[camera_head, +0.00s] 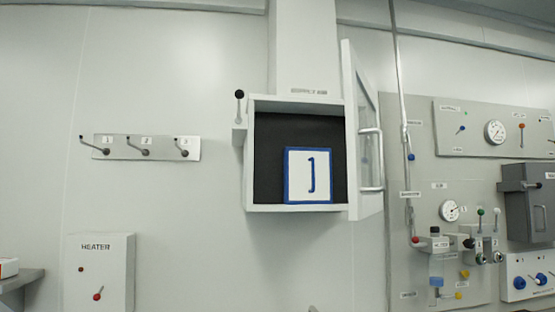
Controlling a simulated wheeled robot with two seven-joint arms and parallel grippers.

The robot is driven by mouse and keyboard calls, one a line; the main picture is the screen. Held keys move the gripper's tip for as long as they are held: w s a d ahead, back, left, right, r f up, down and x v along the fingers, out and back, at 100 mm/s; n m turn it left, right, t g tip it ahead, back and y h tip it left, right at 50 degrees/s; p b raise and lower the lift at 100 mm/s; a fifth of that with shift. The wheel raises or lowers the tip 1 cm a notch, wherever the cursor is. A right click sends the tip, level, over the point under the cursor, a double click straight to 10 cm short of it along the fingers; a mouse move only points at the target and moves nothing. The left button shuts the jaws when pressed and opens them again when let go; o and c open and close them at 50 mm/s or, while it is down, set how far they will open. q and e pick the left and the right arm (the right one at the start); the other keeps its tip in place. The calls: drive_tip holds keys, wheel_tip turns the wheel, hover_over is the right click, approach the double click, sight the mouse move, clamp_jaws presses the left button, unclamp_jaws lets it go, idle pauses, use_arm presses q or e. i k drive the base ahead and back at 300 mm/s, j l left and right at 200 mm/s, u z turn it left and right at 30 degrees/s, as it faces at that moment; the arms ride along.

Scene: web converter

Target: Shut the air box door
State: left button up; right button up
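The air box (252,190) is a white wall-mounted box with a dark interior, in the middle of the head view. Its door (354,140) is hinged on the right side and stands wide open, swung out toward me. The door has a glass pane and a light bar handle (378,160) on its right-hand face. A blue-framed white panel with a dark mark (309,175) stands inside the box. Neither of my grippers shows in this view.
A lever with a black knob (239,95) sits at the box's upper left. Left are a numbered hook rack (146,147) and a heater box (98,270). Right is a panel with gauges and valves (420,175); a vertical pipe (399,80) runs near the door.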

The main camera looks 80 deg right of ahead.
sight(372, 156)
drive_tip(key=z, duration=3.3)
